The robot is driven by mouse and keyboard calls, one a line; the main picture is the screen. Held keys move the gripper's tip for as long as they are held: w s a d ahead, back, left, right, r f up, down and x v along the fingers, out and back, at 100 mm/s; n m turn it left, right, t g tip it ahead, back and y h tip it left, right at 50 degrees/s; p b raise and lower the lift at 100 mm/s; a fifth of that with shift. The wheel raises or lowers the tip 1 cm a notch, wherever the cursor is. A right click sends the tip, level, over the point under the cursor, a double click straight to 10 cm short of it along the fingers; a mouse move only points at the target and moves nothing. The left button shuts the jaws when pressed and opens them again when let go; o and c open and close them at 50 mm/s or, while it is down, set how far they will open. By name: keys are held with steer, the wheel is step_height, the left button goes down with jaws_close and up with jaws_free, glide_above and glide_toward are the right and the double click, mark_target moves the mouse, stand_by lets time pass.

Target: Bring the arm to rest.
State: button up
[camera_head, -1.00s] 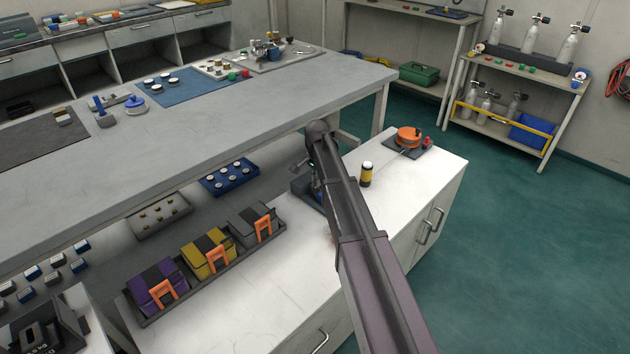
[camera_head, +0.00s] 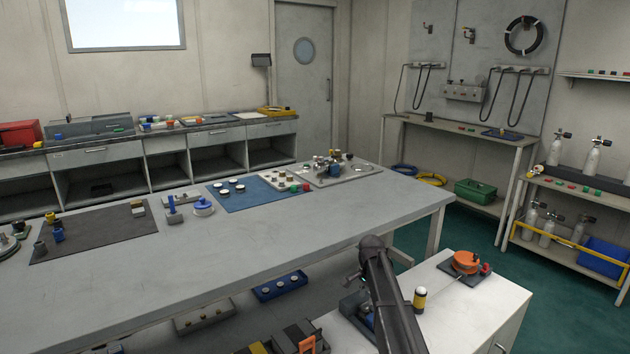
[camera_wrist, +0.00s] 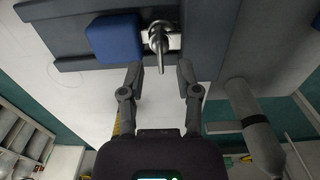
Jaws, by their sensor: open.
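My arm (camera_head: 388,300) reaches up from the bottom of the head view over the white cabinet top. My gripper shows in the wrist view (camera_wrist: 160,82), its two fingers apart with nothing held between them. Beyond the fingertips is a metal fitting (camera_wrist: 158,40) on a dark base, with a blue block (camera_wrist: 115,38) beside it. The fitting appears apart from the fingers, though the exact gap is hard to tell. In the head view my gripper is hidden behind the arm.
An orange round device (camera_head: 466,262) sits farther back there. The long grey workbench (camera_head: 300,222) lies to the left and behind. Green floor (camera_head: 465,236) is open between benches.

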steer(key=shift+r+p, duration=3.05)
steer(key=shift+r, duration=0.4)
steer(key=shift+r, duration=0.15)
